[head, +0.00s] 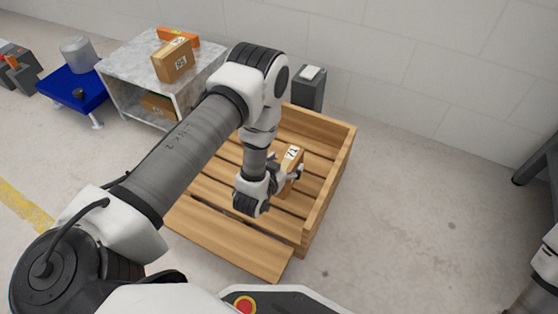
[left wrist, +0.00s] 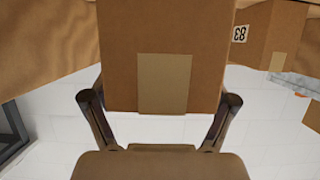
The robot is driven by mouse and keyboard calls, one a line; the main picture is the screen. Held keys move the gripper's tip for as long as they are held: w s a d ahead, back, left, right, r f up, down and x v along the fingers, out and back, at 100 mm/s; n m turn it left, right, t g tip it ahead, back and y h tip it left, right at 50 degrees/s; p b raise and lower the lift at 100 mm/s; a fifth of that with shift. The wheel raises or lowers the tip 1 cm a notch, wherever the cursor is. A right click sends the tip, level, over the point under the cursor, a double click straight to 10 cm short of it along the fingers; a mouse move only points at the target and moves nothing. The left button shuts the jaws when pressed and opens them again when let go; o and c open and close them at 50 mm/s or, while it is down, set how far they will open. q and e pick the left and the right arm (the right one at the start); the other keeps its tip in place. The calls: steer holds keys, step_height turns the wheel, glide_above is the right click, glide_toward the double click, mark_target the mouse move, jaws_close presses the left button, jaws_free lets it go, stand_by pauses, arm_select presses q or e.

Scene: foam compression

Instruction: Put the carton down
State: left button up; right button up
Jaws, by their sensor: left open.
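A brown carton (head: 292,168) with a white number label is inside the slatted wooden crate (head: 328,185). My left gripper (head: 286,171) reaches down into the crate at this carton. In the left wrist view the carton (left wrist: 165,40), with a paler tape strip, stands between the two spread fingers of the left gripper (left wrist: 160,100). The fingers lie at either side of it, open; I cannot tell whether they touch it. The carton's underside is hidden, so whether it rests on the slats is unclear. My right gripper is out of view.
A marble-look shelf unit (head: 138,62) at the back left holds another carton (head: 173,60) and an orange box (head: 178,36). A blue table (head: 65,90) stands left of it. A dark grey bin (head: 309,92) stands behind the crate. The floor right of the crate is clear.

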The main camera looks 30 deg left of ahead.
arm_select(q)
steer(key=a+p+v, duration=0.1)
steer(key=p+v, duration=0.4)
steer(key=v, duration=0.6)
steer(key=s+d+f+g, duration=0.1)
steer(key=s+g, duration=0.3)
steer(key=s, duration=0.2)
steer(key=s+d+f+g, duration=0.1)
steer(key=s+g, duration=0.4)
steer(key=s, duration=0.2)
steer(key=s+d+f+g, duration=0.1)
steer(key=s+g, duration=0.3)
steer(key=s, duration=0.2)
steer(key=shift+s+f+g+h, duration=0.15)
steer(key=shift+f+g+h, duration=0.15)
steer(key=shift+f+h, duration=0.1)
